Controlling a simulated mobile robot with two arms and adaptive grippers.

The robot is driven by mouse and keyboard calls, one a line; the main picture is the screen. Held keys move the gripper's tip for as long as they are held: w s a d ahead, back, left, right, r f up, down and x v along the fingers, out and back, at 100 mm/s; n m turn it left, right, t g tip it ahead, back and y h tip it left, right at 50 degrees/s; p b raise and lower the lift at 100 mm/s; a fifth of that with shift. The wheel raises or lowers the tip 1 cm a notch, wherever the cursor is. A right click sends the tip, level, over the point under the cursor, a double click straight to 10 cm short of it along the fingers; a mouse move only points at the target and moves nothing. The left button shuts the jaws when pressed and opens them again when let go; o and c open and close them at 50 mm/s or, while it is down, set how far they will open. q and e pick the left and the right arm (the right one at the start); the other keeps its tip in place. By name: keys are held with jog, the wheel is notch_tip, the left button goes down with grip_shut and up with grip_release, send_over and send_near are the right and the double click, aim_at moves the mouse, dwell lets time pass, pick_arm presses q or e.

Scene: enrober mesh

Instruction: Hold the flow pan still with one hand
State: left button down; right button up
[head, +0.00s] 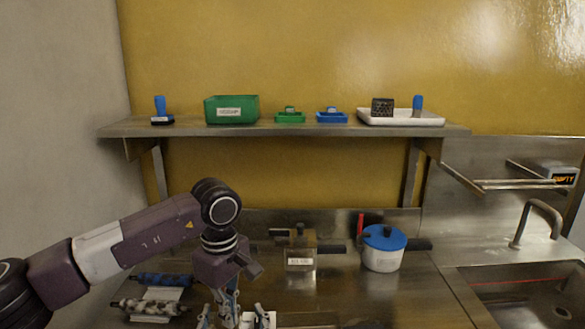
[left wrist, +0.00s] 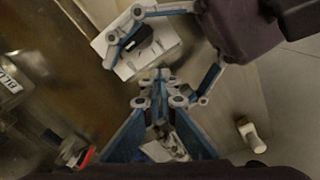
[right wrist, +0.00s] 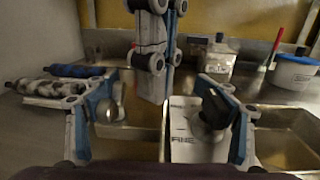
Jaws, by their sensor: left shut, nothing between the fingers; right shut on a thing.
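A shallow metal pan (right wrist: 135,145), which looks like the flow pan, lies low in the right wrist view. A white labelled card or block (right wrist: 185,135) shows between the fingers, and a dark knob-like part is by the right finger. My left gripper (left wrist: 158,82) is shut and empty, above the work area. It shows in the head view (head: 230,308) and in the right wrist view (right wrist: 153,65), where it hides part of the pan.
A labelled metal container (head: 300,262) and a blue-lidded pot (head: 383,252) stand behind. A sink (head: 530,295) is at the right. A shelf (head: 300,130) above holds trays and tools.

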jog(key=shift+f, duration=0.25)
pick_arm(q)
notch_tip(320, 180, up, 6)
jog(key=shift+f, duration=0.25)
pick_arm(e)
jog(key=o, duration=1.7)
jog(key=shift+c, duration=0.2)
jog(key=shift+s, duration=0.1)
